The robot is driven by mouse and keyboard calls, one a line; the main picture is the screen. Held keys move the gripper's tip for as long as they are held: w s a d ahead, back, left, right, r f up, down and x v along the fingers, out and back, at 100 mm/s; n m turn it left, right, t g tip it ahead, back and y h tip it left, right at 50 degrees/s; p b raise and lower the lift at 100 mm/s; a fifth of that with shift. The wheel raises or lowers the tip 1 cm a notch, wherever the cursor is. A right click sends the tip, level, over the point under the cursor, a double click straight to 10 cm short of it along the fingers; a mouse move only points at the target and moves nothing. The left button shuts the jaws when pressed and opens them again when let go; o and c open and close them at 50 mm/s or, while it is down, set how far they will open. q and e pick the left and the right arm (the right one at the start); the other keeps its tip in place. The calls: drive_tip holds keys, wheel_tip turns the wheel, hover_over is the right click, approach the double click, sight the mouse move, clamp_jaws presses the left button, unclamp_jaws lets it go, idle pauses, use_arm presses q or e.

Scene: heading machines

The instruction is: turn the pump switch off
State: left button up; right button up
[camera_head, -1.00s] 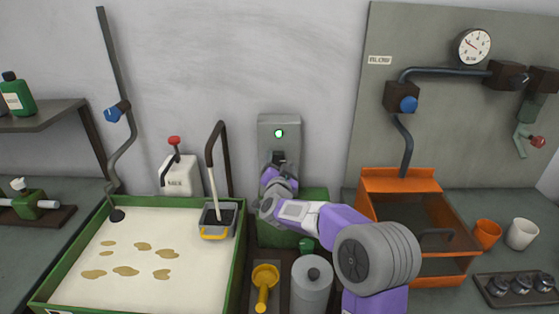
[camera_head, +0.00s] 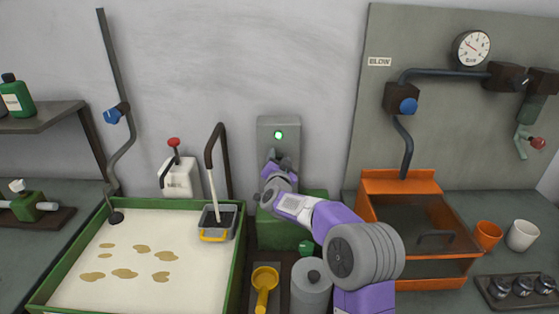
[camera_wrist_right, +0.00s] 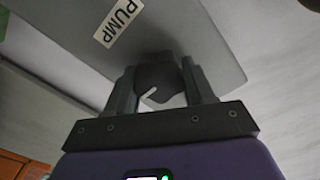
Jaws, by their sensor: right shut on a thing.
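In the right wrist view a label on the panel (camera_wrist_right: 218,40) reads PUMP. My right gripper (camera_head: 275,162) is at the lower part of the box and hides the switch in the head view. In the right wrist view the dark round switch knob (camera_wrist_right: 158,80), with a white pointer mark, sits between the fingers of my right gripper (camera_wrist_right: 160,88), which are shut on it. My left gripper is not in view.
A green-rimmed tray (camera_head: 236,255) of pale liquid with brown patches stands at left. An orange bin (camera_head: 440,268) stands to the right of my right arm. A yellow scoop (camera_head: 264,283) and a grey canister (camera_head: 312,285) stand below the arm.

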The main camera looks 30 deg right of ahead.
drive_tip(key=shift+c, duration=0.7)
drive_tip(key=shift+w+a+r+n+p, duration=0.1)
drive_tip(key=shift+r+n+p, duration=0.1)
drive_tip(key=shift+n+p, duration=1.25)
drive_tip(key=n+p, duration=0.4)
drive_tip(key=n, duration=0.1)
drive_tip(key=shift+a, duration=0.15)
drive_tip(key=n+p, duration=0.4)
drive_tip(key=n, duration=0.1)
drive_tip(key=shift+w+a+f+n, duration=0.1)
drive_tip(key=shift+w+n, duration=0.05)
drive_tip(key=shift+n, duration=0.2)
drive_tip(key=shift+f+n+p, duration=0.15)
drive_tip(key=shift+n+p, duration=0.95)
drive_tip(key=shift+n, duration=1.1)
drive_tip(key=o, duration=1)
